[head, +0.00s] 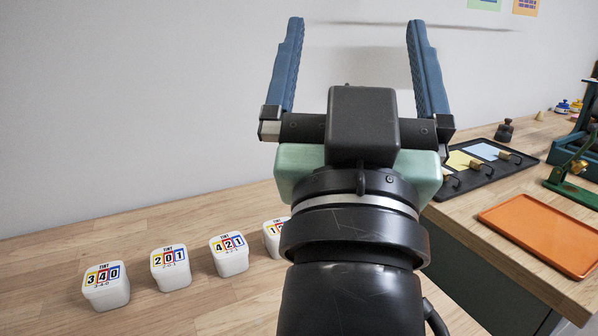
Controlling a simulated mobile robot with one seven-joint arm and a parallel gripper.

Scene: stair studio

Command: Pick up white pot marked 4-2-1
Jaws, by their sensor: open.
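The white pot marked 4-2-1 (231,263) stands upright on the wooden table, third from the left in a row of white pots. Its lid carries coloured blocks with the digits 421. My gripper (354,22) is open and empty, its two blue fingers spread wide and pointing up in the picture. It is above and to the right of the pot, apart from it. Nothing covers the pot.
Pots marked 340 (106,293) and 201 (171,278) stand to its left. Another white pot (273,246), partly hidden by my arm, stands close on its right. A black tray (487,176) and an orange tray (540,235) lie on the right-hand worktop. The table behind the pots is clear.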

